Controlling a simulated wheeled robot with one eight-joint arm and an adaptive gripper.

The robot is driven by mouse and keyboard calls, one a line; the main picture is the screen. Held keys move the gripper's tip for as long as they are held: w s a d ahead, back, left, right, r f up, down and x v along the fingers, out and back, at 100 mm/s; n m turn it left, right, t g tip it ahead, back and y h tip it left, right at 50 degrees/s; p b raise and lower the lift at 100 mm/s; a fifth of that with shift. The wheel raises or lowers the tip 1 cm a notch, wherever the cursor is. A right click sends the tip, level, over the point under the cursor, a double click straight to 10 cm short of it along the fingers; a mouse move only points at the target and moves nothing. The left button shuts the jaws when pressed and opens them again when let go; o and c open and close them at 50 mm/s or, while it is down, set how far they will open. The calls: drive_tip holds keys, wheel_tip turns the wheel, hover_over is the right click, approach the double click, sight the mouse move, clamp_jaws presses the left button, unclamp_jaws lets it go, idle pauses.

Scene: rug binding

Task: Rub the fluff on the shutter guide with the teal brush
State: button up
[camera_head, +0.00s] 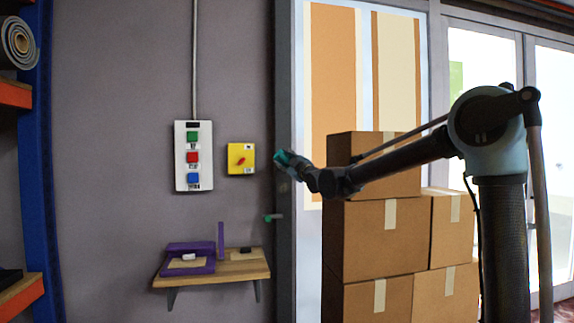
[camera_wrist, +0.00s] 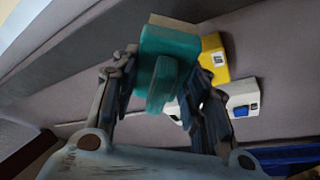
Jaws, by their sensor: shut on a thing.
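The teal brush (camera_head: 283,157) is in my gripper (camera_head: 299,168), at the end of my arm reaching in from the right. In the wrist view the teal brush (camera_wrist: 168,45) sits between both fingers of my gripper (camera_wrist: 160,88), with its tan bristle edge pointing away from me. The shutter guide (camera_head: 285,245) is the dark upright strip left of the glazed opening. The brush overlaps the guide in the head view; I cannot tell whether they touch. I cannot make out any fluff; the brush and gripper cover part of the guide.
A yellow switch box (camera_head: 241,150) and a white button panel (camera_head: 193,140) are on the wall left of the guide. Below is a wooden shelf (camera_head: 245,270) with a purple holder (camera_head: 180,270). A green-tipped peg (camera_head: 273,217) is beside the guide. Cardboard boxes (camera_head: 375,240) stand right.

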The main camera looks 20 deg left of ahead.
sight(285, 159)
drive_tip(key=shift+s+d, duration=0.4)
drive_tip(key=shift+s, duration=0.25)
drive_tip(key=shift+s+d, duration=0.4)
drive_tip(key=shift+s, duration=0.2)
